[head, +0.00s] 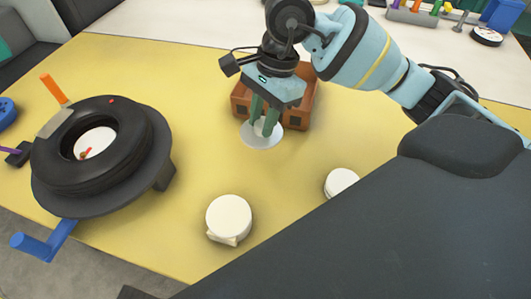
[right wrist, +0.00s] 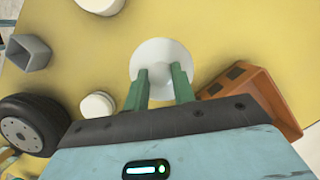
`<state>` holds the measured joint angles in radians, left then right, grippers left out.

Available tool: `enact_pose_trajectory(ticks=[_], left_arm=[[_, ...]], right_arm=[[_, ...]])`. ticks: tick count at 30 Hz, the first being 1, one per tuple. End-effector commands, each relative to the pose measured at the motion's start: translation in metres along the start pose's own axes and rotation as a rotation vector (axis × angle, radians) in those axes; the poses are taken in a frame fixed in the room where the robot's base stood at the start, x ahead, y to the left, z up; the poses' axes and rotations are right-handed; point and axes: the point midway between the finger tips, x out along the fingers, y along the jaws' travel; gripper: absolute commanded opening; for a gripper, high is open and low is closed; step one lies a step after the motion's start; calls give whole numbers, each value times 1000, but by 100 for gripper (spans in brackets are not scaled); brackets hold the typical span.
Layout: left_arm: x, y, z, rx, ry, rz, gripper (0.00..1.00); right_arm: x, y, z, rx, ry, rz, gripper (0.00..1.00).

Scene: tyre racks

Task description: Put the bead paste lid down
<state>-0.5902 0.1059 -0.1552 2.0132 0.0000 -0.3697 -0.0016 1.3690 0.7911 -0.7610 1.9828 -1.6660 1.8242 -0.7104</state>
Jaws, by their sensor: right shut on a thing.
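The bead paste lid (head: 262,139) is a thin pale white disc. My right gripper (head: 264,122) points down over its middle, with its green fingers shut on what looks like a small knob at the centre. In the right wrist view the lid (right wrist: 163,52) lies flat beyond the fingertips (right wrist: 160,80). The lid is at or just above the yellow table top; I cannot tell whether it touches. My left gripper is not in view.
An orange-brown box (head: 240,105) stands close behind the lid. Two white round tubs (head: 229,216), (head: 341,182) are nearer on the yellow table (head: 195,120). A black tyre (head: 118,124) on a round stand is at the left. Table between tyre and lid is clear.

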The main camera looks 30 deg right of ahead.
Motion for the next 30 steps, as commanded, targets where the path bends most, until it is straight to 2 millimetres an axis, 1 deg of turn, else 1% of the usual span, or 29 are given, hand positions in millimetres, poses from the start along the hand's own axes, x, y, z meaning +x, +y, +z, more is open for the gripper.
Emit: enact_pose_trajectory(ticks=[3,7,11,16,20,24,27,30], left_arm=[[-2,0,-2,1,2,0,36],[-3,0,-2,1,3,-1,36],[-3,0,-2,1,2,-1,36],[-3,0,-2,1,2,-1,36],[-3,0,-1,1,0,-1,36],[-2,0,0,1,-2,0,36],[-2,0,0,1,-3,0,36],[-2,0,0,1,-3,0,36]], right_arm=[[-7,2,-1,174,0,-49,4],[-12,3,-3,308,1,-85,4],[-15,3,-4,373,1,-103,4],[-14,3,-4,389,2,-106,4],[-1,4,-8,389,2,-101,4],[23,4,-15,388,2,-101,4],[37,4,-19,388,3,-102,4],[44,3,-21,386,2,-104,4]])
